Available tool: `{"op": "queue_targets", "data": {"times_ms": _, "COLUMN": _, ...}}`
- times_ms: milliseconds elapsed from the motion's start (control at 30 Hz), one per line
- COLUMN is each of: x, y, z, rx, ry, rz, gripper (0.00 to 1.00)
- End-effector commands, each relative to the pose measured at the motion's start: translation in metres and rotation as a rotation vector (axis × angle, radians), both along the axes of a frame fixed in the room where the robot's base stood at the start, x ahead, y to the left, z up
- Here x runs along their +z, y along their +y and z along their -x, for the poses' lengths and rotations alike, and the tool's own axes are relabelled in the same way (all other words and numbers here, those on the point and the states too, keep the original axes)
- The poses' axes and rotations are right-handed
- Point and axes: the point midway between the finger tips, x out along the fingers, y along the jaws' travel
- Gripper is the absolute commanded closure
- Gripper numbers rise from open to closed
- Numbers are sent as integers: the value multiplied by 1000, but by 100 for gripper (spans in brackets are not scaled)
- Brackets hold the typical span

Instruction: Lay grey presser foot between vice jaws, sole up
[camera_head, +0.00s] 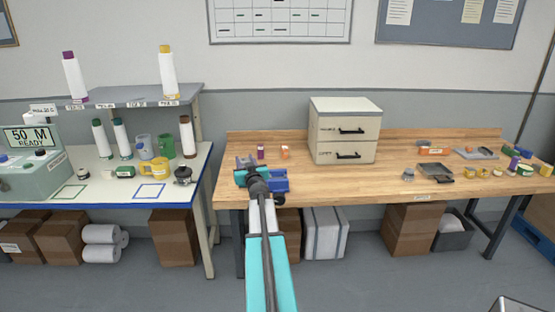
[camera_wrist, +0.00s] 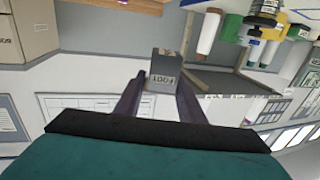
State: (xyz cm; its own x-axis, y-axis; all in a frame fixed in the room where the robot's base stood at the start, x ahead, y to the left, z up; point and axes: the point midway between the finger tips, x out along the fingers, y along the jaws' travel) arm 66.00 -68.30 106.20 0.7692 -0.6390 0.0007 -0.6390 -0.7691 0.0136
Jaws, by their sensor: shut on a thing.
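My gripper (camera_head: 247,164) is raised over the left front corner of the wooden bench. In the wrist view it is shut on the grey presser foot (camera_wrist: 165,72), a small block with dark lettering on its face, held between the two fingertips. In the head view the foot is too small to make out clearly among the fingers. The blue vice (camera_head: 280,182) stands at the bench's left front edge, just right of my gripper and partly hidden by my wrist. Its jaw gap cannot be made out. The foot is apart from the vice as far as I can tell.
A purple spool (camera_head: 261,152) and an orange item (camera_head: 285,152) stand behind the vice. A drawer cabinet (camera_head: 345,130) stands further right. A grey tray (camera_head: 435,171) and several small items lie at the bench's right. The bench middle is clear. A left table (camera_head: 108,190) holds cones and mugs.

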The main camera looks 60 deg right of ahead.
Motion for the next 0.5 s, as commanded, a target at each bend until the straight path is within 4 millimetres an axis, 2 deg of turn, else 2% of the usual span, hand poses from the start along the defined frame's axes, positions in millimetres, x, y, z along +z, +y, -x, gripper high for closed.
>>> {"op": "queue_targets", "data": {"times_ms": 33, "x": -2, "y": -20, "z": 10, "rx": -37, "ry": 0, "rz": -2, "gripper": 88}}
{"op": "queue_targets", "data": {"times_ms": 133, "x": -5, "y": -43, "z": 26, "rx": -90, "ry": 0, "rz": -1, "gripper": 88}}
{"op": "queue_targets", "data": {"times_ms": 300, "x": -10, "y": -72, "z": 48, "rx": -156, "ry": 1, "rz": -1, "gripper": 88}}
{"op": "queue_targets", "data": {"times_ms": 500, "x": -15, "y": -97, "z": 69, "rx": -212, "ry": 1, "rz": -1, "gripper": 88}}
